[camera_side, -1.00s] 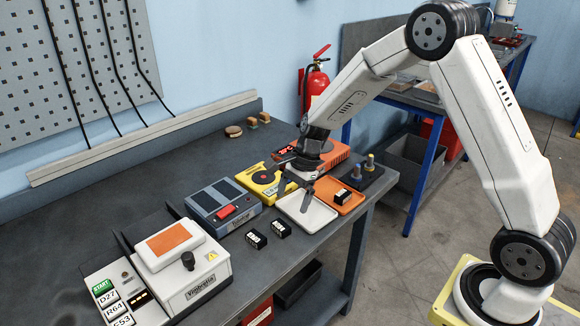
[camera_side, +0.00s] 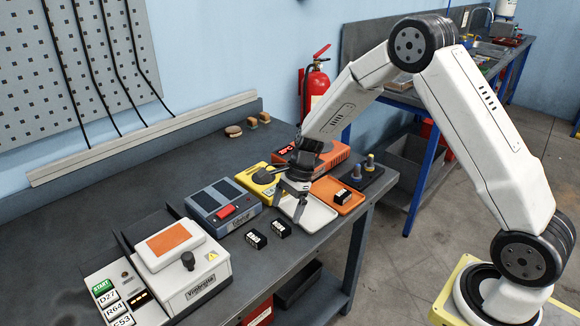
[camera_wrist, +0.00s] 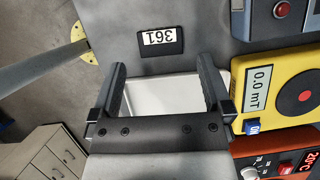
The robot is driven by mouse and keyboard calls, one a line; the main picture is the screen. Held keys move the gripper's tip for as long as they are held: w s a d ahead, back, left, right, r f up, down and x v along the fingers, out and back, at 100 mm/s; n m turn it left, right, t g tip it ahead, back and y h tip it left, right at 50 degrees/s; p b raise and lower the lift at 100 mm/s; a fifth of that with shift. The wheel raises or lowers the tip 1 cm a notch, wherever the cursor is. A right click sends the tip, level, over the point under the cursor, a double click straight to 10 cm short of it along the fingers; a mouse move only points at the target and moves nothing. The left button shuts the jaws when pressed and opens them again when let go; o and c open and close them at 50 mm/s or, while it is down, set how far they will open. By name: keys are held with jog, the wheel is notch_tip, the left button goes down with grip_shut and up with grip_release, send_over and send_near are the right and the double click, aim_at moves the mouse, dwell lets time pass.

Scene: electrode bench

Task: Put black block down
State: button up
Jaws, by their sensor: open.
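My gripper (camera_side: 297,203) is open and empty, hanging over the left part of the white tray (camera_side: 320,216). In the wrist view my gripper's two fingers (camera_wrist: 161,66) are spread wide with the bare white tray (camera_wrist: 164,95) between them. In the side view two black blocks with white labels lie on the bench left of the white tray, one at left (camera_side: 256,239) and one at right (camera_side: 281,229). Another black block (camera_side: 343,196) rests on the orange tray (camera_side: 326,188).
A grey box with a red button (camera_side: 225,207) and a yellow meter (camera_side: 258,181) stand behind the blocks. An orange device (camera_side: 325,158) is behind the trays. A dark holder with knobbed pieces (camera_side: 369,176) is at right. The white machine (camera_side: 185,275) stands at front left.

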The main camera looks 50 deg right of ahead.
aim_at(281, 225)
jog(key=shift+x, duration=2.45)
jog(key=shift+d, duration=0.1)
grip_shut()
jog(key=shift+r, duration=0.1)
jog(key=shift+r, duration=0.8)
jog(key=s+r, duration=1.1)
jog(key=s, duration=0.3)
jog(key=shift+d, duration=0.3)
